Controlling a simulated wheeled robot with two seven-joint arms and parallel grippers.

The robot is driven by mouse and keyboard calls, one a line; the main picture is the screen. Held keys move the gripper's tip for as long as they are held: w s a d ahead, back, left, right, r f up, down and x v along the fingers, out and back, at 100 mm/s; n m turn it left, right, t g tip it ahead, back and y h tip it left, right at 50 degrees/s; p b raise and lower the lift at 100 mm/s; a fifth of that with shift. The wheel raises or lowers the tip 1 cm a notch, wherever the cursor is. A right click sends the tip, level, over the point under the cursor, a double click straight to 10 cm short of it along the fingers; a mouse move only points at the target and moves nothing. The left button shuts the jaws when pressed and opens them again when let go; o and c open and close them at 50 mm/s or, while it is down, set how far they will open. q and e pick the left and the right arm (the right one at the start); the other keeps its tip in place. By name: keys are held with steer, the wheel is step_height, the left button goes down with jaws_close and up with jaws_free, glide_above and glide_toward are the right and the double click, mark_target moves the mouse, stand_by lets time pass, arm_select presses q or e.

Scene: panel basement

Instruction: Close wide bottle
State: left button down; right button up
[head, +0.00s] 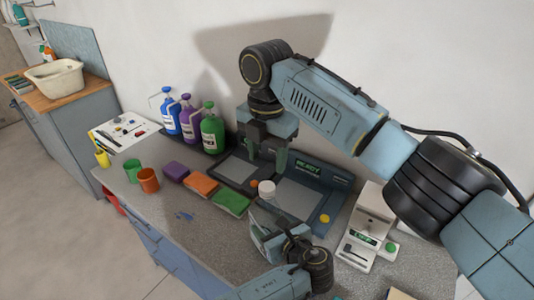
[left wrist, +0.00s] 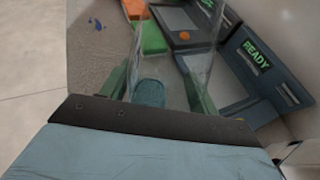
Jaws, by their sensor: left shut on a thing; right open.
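A clear, wide bottle (head: 262,217) stands out near the front of the bench in the head view. My left gripper (head: 276,240) is shut on it from the front. In the left wrist view the transparent bottle (left wrist: 178,55) is between the green fingers of my left gripper (left wrist: 162,85). A small whitish round cap-like piece (head: 266,188) shows at the top of the bottle; I cannot tell whether it sits on it or lies behind. My right gripper (head: 268,158) is open, pointing down, above and behind the bottle.
Two dark devices stand behind the bottle, one with a READY screen (head: 308,167). A white scale (head: 369,228) is to the right. Blue, purple and green bottles (head: 212,130), coloured blocks (head: 201,185) and cups (head: 148,180) are to the left. The bench's front left is mostly clear.

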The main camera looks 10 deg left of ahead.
mark_target(267, 187)
stand_by(0.3)
steer(key=shift+f, duration=4)
